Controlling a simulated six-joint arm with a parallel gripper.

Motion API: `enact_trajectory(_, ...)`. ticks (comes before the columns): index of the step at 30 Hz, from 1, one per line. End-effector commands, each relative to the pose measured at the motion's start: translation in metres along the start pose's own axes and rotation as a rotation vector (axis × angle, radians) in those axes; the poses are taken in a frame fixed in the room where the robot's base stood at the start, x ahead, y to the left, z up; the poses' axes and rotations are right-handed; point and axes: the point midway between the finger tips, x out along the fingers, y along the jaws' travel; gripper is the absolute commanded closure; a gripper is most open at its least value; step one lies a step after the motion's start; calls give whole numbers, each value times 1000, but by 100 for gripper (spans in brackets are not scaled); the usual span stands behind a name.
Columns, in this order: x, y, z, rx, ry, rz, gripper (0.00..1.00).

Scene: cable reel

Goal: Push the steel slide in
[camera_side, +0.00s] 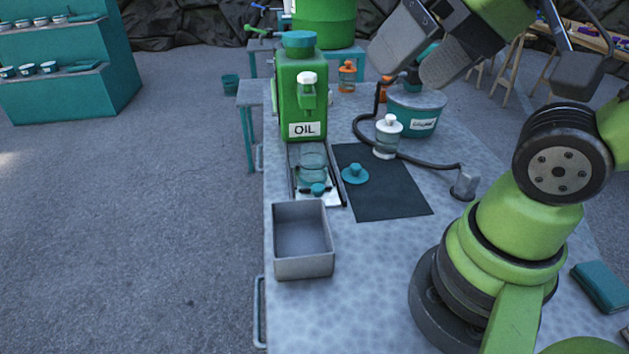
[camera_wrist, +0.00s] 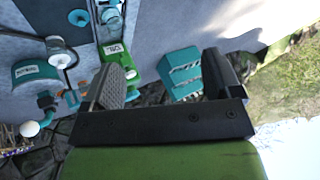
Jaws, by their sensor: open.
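The steel slide (camera_side: 333,199) sticks out toward the camera from under the green oil dispenser (camera_side: 303,95) in the side view. My gripper (camera_side: 420,58) is open and empty, high above the bench to the right of the dispenser, well apart from the slide. In the wrist view my gripper (camera_wrist: 166,78) spans the frame with its jaws wide apart. The dispenser (camera_wrist: 114,62) shows there beyond the left jaw, with the jar (camera_wrist: 110,15) at the top edge.
A grey open box (camera_side: 303,262) stands just in front of the slide. A dark mat (camera_side: 385,195) with a teal lid (camera_side: 354,174) lies to its right. A white-topped jar (camera_side: 388,137), a teal tub (camera_side: 414,112) and a black hose (camera_side: 425,162) are farther right.

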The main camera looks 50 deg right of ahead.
Motion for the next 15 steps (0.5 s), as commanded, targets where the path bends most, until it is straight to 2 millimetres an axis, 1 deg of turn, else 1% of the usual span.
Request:
enact_trajectory(1, 0, 0, 0, 0, 0, 0, 25)
enact_trajectory(2, 0, 0, 0, 0, -1, 1, 32)
enact_trajectory(3, 1, 0, -2, -1, -5, 5, 41)
enact_trajectory(4, 2, 0, -4, -2, -10, 10, 46)
enact_trajectory(8, 15, 1, -19, -14, -60, 54, 46)
enact_trajectory(11, 34, 4, -38, -34, -120, 107, 46)
enact_trajectory(14, 60, 10, -56, -57, -188, 160, 46)
enact_trajectory(15, 71, 14, -62, -68, -216, 178, 46)
